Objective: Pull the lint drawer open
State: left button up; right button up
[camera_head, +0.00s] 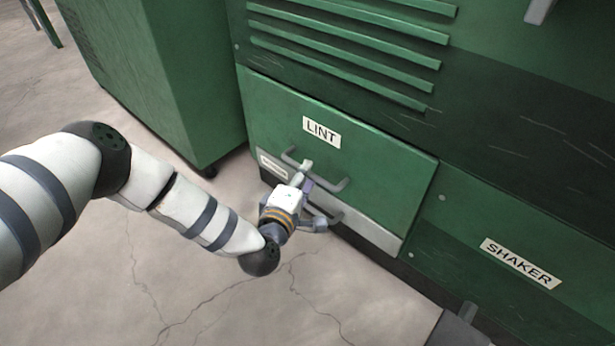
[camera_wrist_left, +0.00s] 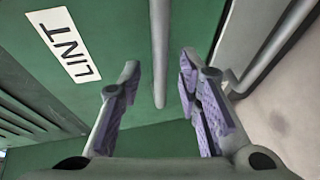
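The lint drawer (camera_head: 385,185) is a green front panel with a white LINT label (camera_head: 321,131), low on the green machine. Its grey bar handle (camera_head: 332,188) is partly hidden by my left gripper (camera_head: 304,176). In the left wrist view, the label (camera_wrist_left: 63,46) shows at the left, and the handle's bar (camera_wrist_left: 158,50) runs between the two purple-padded fingers of my left gripper (camera_wrist_left: 160,75). The fingers are apart, with a gap on each side of the bar. I cannot tell how deep the bar sits between them. My right gripper is not in view.
A second bar handle (camera_head: 335,216) sits just below, on a pale panel (camera_head: 370,231); it also shows in the left wrist view (camera_wrist_left: 270,55). A SHAKER panel (camera_head: 520,262) is to the right. A green cabinet (camera_head: 165,75) stands left. The cracked floor (camera_head: 215,305) in front is mostly clear.

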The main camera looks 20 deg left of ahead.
pick_arm(q)
jog(key=shift+w+a+f+b, duration=0.1)
jog(key=shift+w+b, duration=0.1)
jog(key=shift+w, duration=0.45)
jog(key=shift+w+f+b, duration=0.1)
jog(key=shift+w+b, duration=0.05)
jog(key=shift+w, duration=0.5)
grip_shut()
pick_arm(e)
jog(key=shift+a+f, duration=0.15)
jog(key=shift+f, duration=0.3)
pick_arm(q)
jog(key=shift+s, duration=0.1)
